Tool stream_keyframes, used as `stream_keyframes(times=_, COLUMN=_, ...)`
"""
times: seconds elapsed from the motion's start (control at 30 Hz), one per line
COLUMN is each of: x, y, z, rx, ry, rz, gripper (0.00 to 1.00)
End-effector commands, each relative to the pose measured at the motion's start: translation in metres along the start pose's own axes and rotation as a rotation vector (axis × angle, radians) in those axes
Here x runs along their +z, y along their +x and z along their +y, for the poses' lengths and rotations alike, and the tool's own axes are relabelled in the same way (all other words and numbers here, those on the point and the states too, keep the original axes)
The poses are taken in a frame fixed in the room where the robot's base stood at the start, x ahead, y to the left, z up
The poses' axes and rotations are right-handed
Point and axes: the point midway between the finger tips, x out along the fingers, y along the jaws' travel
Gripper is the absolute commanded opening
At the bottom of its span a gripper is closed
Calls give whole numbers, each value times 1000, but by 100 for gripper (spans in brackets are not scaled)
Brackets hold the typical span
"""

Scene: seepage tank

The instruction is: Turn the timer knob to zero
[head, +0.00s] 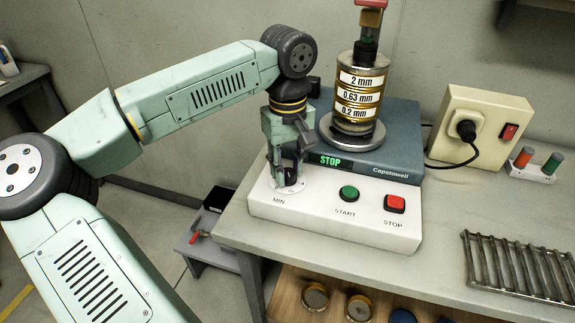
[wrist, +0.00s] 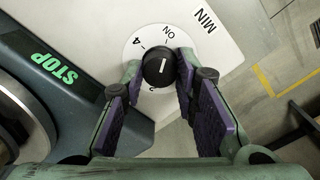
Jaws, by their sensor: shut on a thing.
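The timer knob (wrist: 159,69) is black and round with a white pointer line, on a white dial (wrist: 135,50) marked "ON", "4" and other partly hidden figures. The word "MIN" is printed beside the dial. My gripper (wrist: 160,78) is shut on the knob, with a fingertip on each side of it. In the head view my gripper (head: 289,178) points down onto the dial (head: 290,187) at the left of the white panel (head: 340,220), and the fingers hide most of the knob. The display (head: 330,161) reads "STOP" in green.
A sieve stack (head: 360,90) stands on the blue-grey shaker body (head: 395,140) just behind my gripper. A green START button (head: 349,193) and a red STOP button (head: 395,203) sit right of the dial. A socket box (head: 475,130) and a metal rack (head: 515,265) are farther right.

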Motion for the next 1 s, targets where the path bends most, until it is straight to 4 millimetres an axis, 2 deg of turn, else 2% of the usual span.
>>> stream_keyframes(times=0.03, x=0, y=0, z=0, rx=0, ry=0, rz=0, gripper=20)
stream_keyframes(times=0.33, x=0, y=0, z=0, rx=1, ry=0, rz=0, gripper=0)
stream_keyframes(times=0.67, x=0, y=1, z=0, rx=1, ry=-46, rz=0, gripper=0)
stream_keyframes(times=1.0, x=-1, y=2, z=0, rx=3, ry=-281, rz=2, gripper=0)
